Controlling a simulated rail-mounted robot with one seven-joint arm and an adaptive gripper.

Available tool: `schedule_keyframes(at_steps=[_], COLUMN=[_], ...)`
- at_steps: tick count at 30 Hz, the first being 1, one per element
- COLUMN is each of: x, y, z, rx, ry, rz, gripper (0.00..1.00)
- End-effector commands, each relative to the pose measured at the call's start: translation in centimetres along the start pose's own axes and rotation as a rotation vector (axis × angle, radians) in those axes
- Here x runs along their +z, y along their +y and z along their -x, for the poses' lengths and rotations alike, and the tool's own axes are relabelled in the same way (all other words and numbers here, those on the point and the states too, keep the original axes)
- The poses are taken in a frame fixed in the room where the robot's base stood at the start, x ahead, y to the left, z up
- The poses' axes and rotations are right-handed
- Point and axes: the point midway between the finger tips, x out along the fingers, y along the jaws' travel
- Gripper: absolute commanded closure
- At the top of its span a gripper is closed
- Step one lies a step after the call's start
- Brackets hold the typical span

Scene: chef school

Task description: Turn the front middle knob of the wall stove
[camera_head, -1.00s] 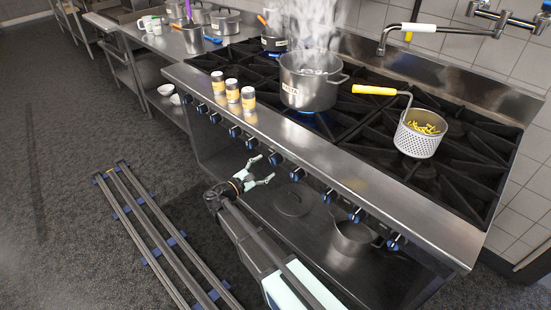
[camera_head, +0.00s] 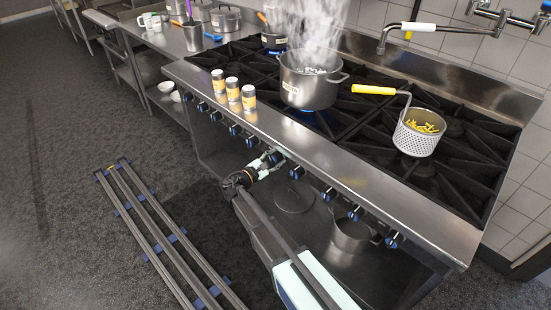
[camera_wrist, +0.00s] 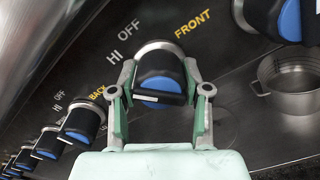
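The wall stove (camera_head: 345,178) has a row of black-and-blue knobs along its front panel. My gripper (camera_head: 272,158) is at a knob near the middle of this row. In the wrist view, this knob (camera_wrist: 160,78) sits between the two fingertips of my gripper (camera_wrist: 160,80), which close in against its sides. The word FRONT is printed to its upper right, and OFF and HI to its left. A white mark shows on its lower edge. In the head view the knob is largely hidden by my fingers.
Neighbouring knobs stand on both sides, one on the left (camera_wrist: 82,124) and one on the right (camera_wrist: 280,18). A steaming pot (camera_head: 308,85), spice jars (camera_head: 233,90) and a pasta strainer (camera_head: 415,135) are on top. Below, an open shelf holds a pot (camera_head: 350,238).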

Motion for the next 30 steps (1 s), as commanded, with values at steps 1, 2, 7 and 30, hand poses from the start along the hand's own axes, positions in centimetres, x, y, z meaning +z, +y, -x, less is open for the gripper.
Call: schedule_keyframes(at_steps=[1, 2, 7, 30], x=[0.01, 0.01, -0.05, -0.49], y=[0.02, 0.02, -0.03, -0.35], z=[-0.03, -0.03, -0.04, -0.04], rx=[0.0, 0.0, 0.0, 0.001], ry=[0.0, 0.0, 0.0, -0.001], rz=[0.0, 0.0, -0.007, -0.48], gripper=[0.88, 0.87, 0.87, 0.87])
